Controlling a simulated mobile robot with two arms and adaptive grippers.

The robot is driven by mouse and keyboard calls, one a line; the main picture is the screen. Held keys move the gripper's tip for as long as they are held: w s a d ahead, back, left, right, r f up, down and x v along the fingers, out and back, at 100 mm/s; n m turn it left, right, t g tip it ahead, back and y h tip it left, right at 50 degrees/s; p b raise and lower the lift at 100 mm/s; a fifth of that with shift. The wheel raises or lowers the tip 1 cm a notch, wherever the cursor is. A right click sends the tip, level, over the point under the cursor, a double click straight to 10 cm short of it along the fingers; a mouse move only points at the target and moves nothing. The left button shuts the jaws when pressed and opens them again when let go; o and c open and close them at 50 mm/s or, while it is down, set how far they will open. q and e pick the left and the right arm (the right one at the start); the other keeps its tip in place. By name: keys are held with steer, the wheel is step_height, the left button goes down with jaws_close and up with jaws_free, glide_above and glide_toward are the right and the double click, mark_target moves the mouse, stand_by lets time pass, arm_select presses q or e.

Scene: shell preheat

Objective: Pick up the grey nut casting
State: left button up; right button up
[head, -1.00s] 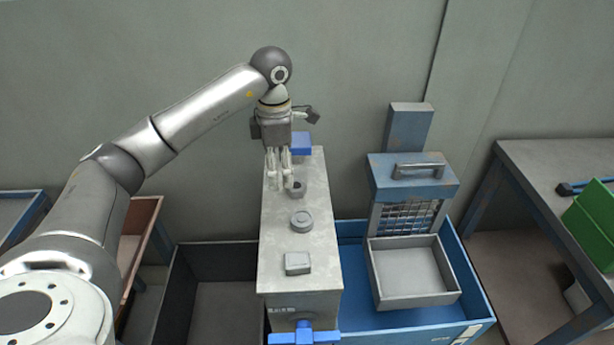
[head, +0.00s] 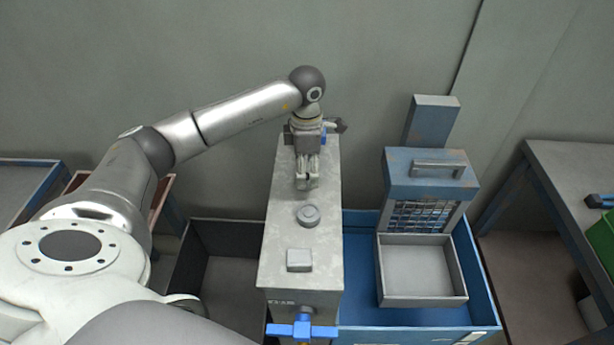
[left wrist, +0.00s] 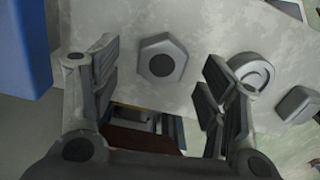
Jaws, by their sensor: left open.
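The grey nut casting (left wrist: 163,60) is a six-sided block with a dark round hole, resting on the light grey block top. In the left wrist view it lies between the two fingers of my left gripper (left wrist: 160,75), with a gap on each side. In the head view my left gripper (head: 307,183) points down over the far half of the block and hides most or all of the nut. The gripper is open and holds nothing. I cannot tell how high the fingertips are above the surface. My right gripper is out of view.
On the grey block (head: 268,255), a round casting (head: 308,215) and a square casting (head: 299,260) stand nearer than the nut. A blue valve handle (head: 302,329) is at the front. A dark bin (head: 190,265) lies left, a grey tray (head: 425,300) in a blue bin right.

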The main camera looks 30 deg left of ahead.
arm_select(q)
step_height(320, 180, down, 2)
steer(key=shift+s, duration=0.15)
steer(key=shift+f, duration=0.35)
steer(key=shift+c, duration=0.5)
steer(key=c, duration=0.9)
steer(key=shift+c, duration=0.7)
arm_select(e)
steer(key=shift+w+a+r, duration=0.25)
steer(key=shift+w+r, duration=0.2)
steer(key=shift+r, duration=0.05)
arm_select(q)
steer(key=shift+r, duration=0.1)
